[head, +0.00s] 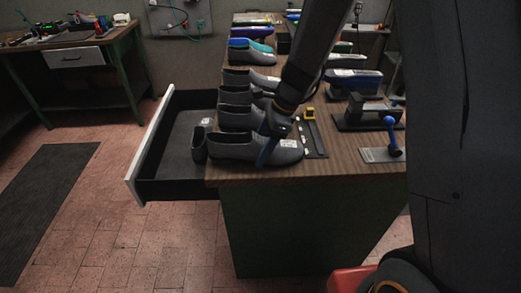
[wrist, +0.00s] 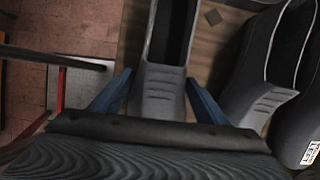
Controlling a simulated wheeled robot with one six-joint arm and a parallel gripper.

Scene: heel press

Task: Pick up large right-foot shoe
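Several grey shoes stand in a row along the left side of the wooden bench (head: 335,172). The front shoe (head: 235,147) lies at the near corner with a white label too small to read; I cannot tell size or foot from it. My gripper (head: 268,150) is over the toe half of this shoe, hiding part of it. In the wrist view my gripper (wrist: 158,100) is open, its blue fingers on either side of a grey shoe (wrist: 163,88), with a gap at each side. Other grey shoes (wrist: 255,85) stand to the right there.
A blue-handled lever device (head: 385,150) stands at the bench's right. A dark tray with small parts (head: 315,138) lies beside the shoes.

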